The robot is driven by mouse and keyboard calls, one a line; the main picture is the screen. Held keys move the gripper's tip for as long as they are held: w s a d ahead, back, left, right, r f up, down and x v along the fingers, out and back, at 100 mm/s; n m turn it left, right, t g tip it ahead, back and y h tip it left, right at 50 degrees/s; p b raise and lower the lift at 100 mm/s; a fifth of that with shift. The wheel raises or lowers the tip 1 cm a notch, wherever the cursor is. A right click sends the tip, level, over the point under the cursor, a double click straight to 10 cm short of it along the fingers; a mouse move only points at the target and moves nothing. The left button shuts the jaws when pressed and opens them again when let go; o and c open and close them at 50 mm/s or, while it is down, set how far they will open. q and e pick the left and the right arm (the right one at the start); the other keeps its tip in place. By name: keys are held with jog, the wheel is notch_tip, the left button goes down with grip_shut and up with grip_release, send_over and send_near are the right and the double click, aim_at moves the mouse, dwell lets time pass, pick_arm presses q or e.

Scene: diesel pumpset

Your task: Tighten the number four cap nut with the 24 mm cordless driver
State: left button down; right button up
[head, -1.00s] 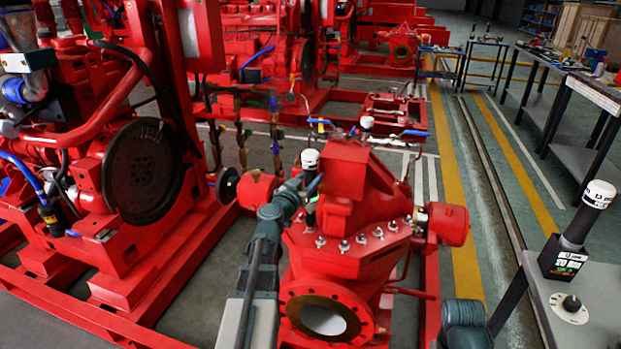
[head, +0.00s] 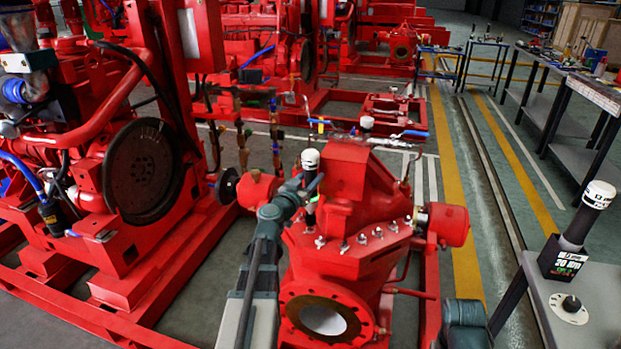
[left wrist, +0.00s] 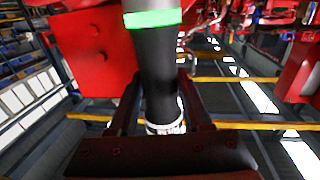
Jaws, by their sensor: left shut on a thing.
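My left gripper (head: 304,190) is shut on a black cordless driver (head: 310,161) with a white cap. The driver stands roughly upright over the left edge of the red pump casing's bolted flange (head: 350,262). In the left wrist view the black driver body (left wrist: 158,60) with a bright green band runs between the two fingers (left wrist: 160,100). Several silver cap nuts (head: 378,232) line the flange edge. I cannot read their numbers. The driver's lower end is partly hidden by the gripper, so I cannot tell whether it touches a nut.
The pump's raised red block (head: 345,168) stands close right of the held driver. A large engine flywheel (head: 143,171) is left.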

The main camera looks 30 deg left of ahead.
pick_arm(q)
jog(key=shift+f, duration=0.15)
jog(key=shift+f+b, duration=0.35)
jog(key=shift+b, duration=0.15)
jog(key=shift+f+b, duration=0.95)
dwell(1.0)
dwell(1.1)
